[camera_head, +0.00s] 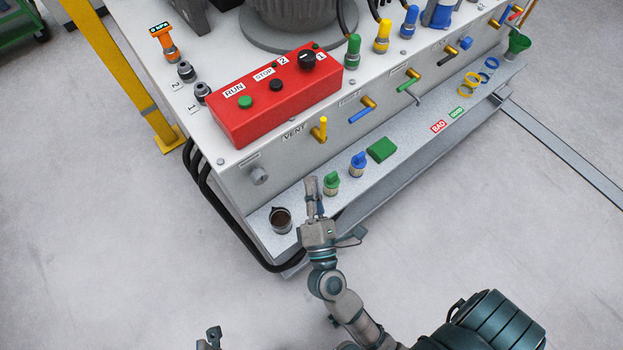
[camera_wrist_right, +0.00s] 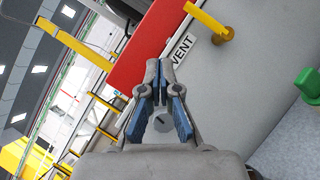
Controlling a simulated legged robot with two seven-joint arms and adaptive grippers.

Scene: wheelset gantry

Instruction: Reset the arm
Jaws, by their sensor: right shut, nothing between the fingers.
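My right gripper (camera_head: 312,183) is shut and empty. In the head view it is over the front ledge of the grey gantry base (camera_head: 300,160), between a dark cup (camera_head: 281,220) and a green-topped fitting (camera_head: 331,184). In the right wrist view its fingers (camera_wrist_right: 159,68) meet at the tips, with the red control box (camera_wrist_right: 150,45) and the VENT label beyond. A small part of what looks like my left gripper (camera_head: 212,338) shows at the bottom edge of the head view; its fingers are not clear.
The red control box (camera_head: 275,92) and a yellow VENT handle (camera_head: 320,130) are beyond the right gripper. A blue-topped fitting (camera_head: 358,164) and a green block (camera_head: 382,149) lie along the ledge. Black hoses (camera_head: 215,205) hang at the left corner. The floor in front is clear.

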